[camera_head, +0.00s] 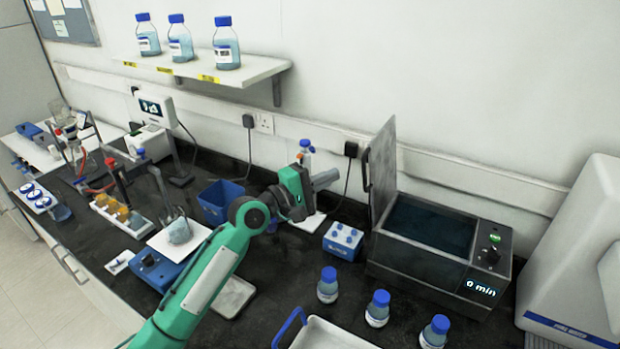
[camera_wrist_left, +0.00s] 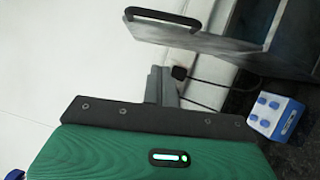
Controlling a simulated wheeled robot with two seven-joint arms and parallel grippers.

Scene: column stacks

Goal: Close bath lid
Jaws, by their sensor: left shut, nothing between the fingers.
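The bath (camera_head: 420,265) is a dark metal box at the right of the bench, with dark water (camera_head: 430,225) inside. Its lid (camera_head: 383,165) stands upright along the bath's left side, so the bath is open. A black handle (camera_head: 367,170) is on the lid's outer face. In the left wrist view the lid (camera_wrist_left: 205,42) and its handle (camera_wrist_left: 162,19) show at the top. My left gripper (camera_head: 328,179) is shut and empty, left of the lid and apart from it. Its fingers also show in the left wrist view (camera_wrist_left: 161,82). My right gripper is not in view.
A blue rack (camera_head: 342,241) with capped tubes stands left of the bath. Several blue-capped bottles (camera_head: 328,285) and a tray (camera_head: 325,335) are in front. A white machine (camera_head: 580,260) stands at the right. A blue bin (camera_head: 219,202) is behind my left arm.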

